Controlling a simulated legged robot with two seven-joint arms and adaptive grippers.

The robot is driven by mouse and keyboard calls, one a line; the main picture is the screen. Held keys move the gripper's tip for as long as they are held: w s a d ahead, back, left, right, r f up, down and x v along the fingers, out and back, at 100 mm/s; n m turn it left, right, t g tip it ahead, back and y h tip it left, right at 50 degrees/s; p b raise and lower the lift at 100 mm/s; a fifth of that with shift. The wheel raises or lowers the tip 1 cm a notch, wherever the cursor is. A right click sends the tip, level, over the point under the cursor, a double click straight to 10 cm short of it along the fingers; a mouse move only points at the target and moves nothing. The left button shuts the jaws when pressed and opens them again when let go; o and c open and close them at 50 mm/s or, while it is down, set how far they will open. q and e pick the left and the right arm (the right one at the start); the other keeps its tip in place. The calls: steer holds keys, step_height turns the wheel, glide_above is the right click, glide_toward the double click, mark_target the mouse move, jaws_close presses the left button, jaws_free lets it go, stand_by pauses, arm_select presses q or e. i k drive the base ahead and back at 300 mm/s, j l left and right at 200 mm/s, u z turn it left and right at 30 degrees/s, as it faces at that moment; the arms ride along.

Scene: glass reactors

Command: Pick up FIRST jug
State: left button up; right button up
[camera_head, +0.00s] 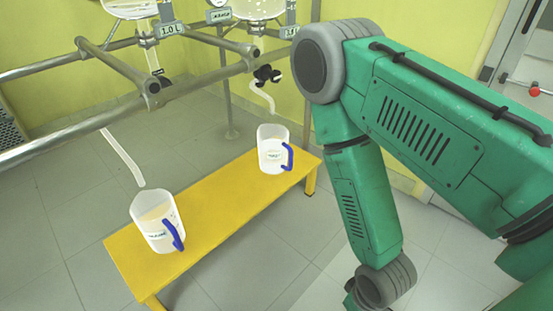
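Two white jugs with blue handles stand upright on a yellow bench. The near jug (157,222) is at the bench's left end, with its handle on the right side and something pale yellowish inside. The far jug (272,149) is toward the bench's right end, its handle also to the right. Labels on both are too small to read surely. My green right arm comes in from the right and bends down at the right of the bench, apart from both jugs. Its gripper is below the picture's edge. My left arm and gripper are not in view.
The yellow bench (215,205) has bare room between the jugs. Metal pipe rails (120,70) cross above and behind it. A pale hose (123,158) hangs above the near jug, and another (262,97) above the far jug. Glass reactors hang at the top. A door is at right.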

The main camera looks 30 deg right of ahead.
mark_target(274, 147)
steer(key=i+l+z, duration=0.95)
steer(key=i+z, duration=0.15)
steer(key=i, duration=0.25)
